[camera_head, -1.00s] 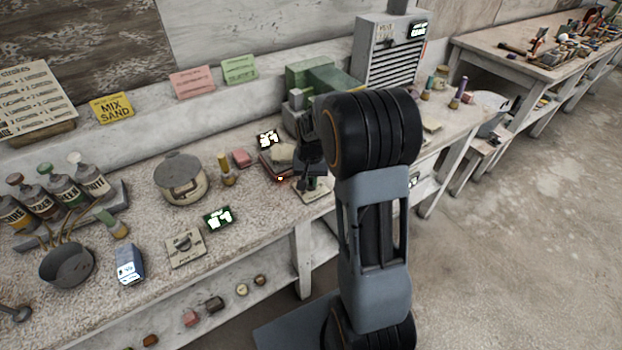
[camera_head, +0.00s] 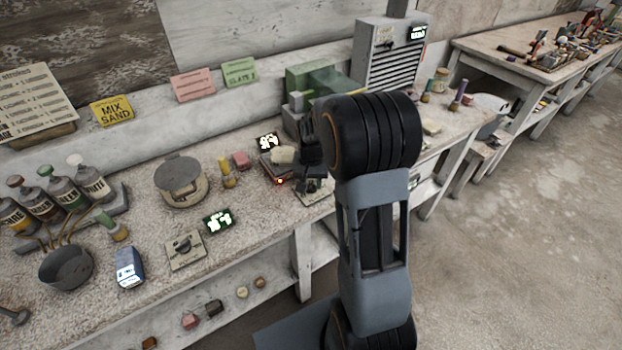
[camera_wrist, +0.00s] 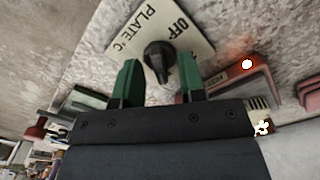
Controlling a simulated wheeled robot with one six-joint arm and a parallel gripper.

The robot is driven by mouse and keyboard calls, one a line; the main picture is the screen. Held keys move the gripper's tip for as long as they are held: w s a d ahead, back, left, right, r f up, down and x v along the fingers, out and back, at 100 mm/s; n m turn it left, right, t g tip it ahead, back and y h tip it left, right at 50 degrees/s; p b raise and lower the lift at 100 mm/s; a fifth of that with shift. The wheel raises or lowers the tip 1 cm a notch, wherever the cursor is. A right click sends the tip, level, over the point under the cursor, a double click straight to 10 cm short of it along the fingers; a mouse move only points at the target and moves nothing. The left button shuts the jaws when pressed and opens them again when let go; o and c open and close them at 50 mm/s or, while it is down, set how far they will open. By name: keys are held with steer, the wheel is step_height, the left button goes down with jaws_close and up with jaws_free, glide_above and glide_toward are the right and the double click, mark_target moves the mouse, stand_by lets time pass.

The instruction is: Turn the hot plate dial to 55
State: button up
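The dial (camera_wrist: 158,57) is a black knob on a cream panel (camera_wrist: 125,32) marked "PLATE °C" and "OFF" in the wrist view. My gripper (camera_wrist: 160,78) has its two green fingers apart, with the knob between and just beyond their tips; I see no clear contact. In the head view my gripper (camera_head: 311,170) is above the panel (camera_head: 318,193) and partly hides it. The hot plate (camera_head: 272,170) is left of it, with a lit red lamp (camera_head: 279,181) and a pale lump on top. Its display (camera_head: 268,142) is too blurred to read surely.
A second knob panel (camera_head: 184,250) with a green-framed display (camera_head: 218,220) is nearer the front left. A lidded pot (camera_head: 181,180), a yellow bottle (camera_head: 226,172) and a pink block (camera_head: 241,160) stand left of the hot plate. A green machine (camera_head: 315,85) stands behind.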

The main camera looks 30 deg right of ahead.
mark_target(312, 187)
step_height(312, 187, up, 14)
stand_by(0.6)
steer(key=shift+f, duration=0.1)
steer(key=s+a+n+t, duration=0.1)
steer(key=s+a+n, duration=0.2)
steer(key=s, duration=0.5)
steer(key=s+a+n+t+p, duration=0.1)
steer(key=s+a+n+t, duration=0.1)
steer(key=s+a, duration=0.4)
steer(key=shift+s+n+t+p, duration=0.3)
steer(key=shift+s+n, duration=0.2)
steer(key=shift+s, duration=0.75)
steer(key=shift+a, duration=0.1)
stand_by(3.9)
